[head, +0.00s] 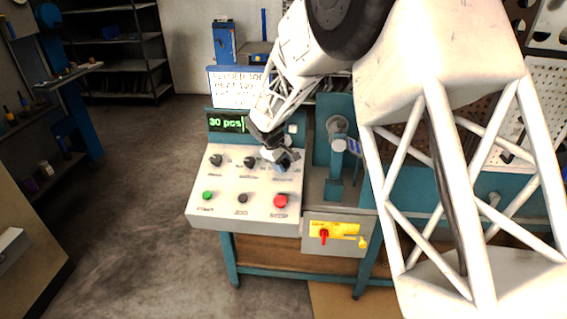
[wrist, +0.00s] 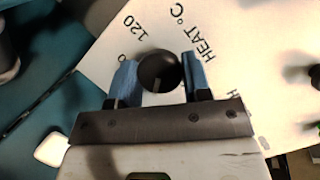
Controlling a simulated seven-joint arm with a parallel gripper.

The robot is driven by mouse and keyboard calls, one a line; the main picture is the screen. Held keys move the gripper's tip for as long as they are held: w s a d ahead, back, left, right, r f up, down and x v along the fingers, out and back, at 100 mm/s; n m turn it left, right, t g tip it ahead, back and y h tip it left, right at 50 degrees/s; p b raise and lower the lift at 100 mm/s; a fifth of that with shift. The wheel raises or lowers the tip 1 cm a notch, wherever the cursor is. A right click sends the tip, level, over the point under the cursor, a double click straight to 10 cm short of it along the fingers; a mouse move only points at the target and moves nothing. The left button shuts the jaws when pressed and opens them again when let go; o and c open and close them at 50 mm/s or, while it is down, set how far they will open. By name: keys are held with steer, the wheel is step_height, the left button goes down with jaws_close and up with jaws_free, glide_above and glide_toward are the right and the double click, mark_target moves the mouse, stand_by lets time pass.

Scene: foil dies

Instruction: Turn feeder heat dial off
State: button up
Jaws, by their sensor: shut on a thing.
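The feeder heat dial (wrist: 159,68) is a round black knob on the pale panel, beside the print "HEAT °C" and "120" in the wrist view. My gripper (wrist: 160,72) has its blue fingers on either side of the knob and is shut on it. A short light pointer mark shows on the knob's lower part in the wrist view. In the head view my gripper (head: 283,163) is at the right end of the upper dial row on the control panel (head: 225,217) and hides the dial.
Two other black dials, left (head: 215,160) and middle (head: 250,161), share the row. Below are a green button (head: 207,195), a dark button (head: 242,198) and a red button (head: 280,201). A green display (head: 226,123) reads "30 pcs". A red switch (head: 324,236) is on a yellow plate.

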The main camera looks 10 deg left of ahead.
steer(key=n+t, duration=0.1)
steer(key=n, duration=0.4)
steer(key=shift+n+t, duration=0.3)
steer(key=shift+t, duration=0.1)
steer(key=n+t, duration=0.1)
steer(key=n, duration=0.4)
steer(key=shift+s, duration=0.1)
steer(key=o, duration=0.9)
steer(key=v, duration=0.7)
steer(key=shift+s+r, duration=0.3)
